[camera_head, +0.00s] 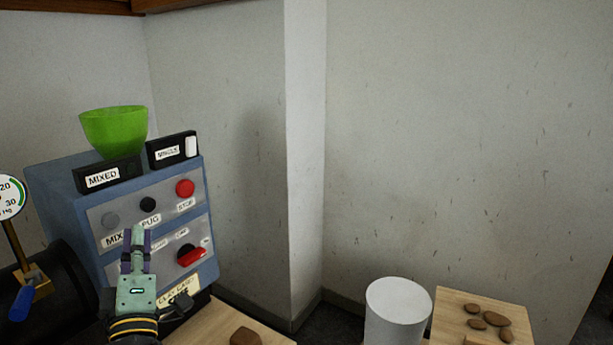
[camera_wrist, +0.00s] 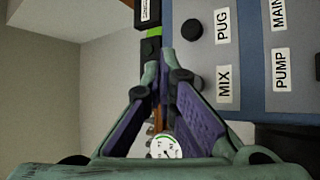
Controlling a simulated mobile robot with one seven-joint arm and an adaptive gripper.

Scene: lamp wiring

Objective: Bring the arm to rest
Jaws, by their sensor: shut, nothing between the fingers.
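My gripper (camera_head: 137,238) is green with purple finger pads and stands in front of the blue control box (camera_head: 60,185) at the left of the head view. In the wrist view the fingers of my gripper (camera_wrist: 164,66) meet at their tips with nothing between them. The tips are beside the box's panel, close to the MIX and PUG labels. I cannot tell whether they touch it. My gripper hides part of the panel's lower left.
The box bears a green bowl (camera_head: 113,128), a red STOP button (camera_head: 184,188) and a red-handled switch (camera_head: 191,257). A gauge (camera_head: 11,196) and blue-handled valve (camera_head: 21,303) are at left. A white cylinder (camera_head: 398,310) and a wooden table (camera_head: 453,308) with brown lumps are at right.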

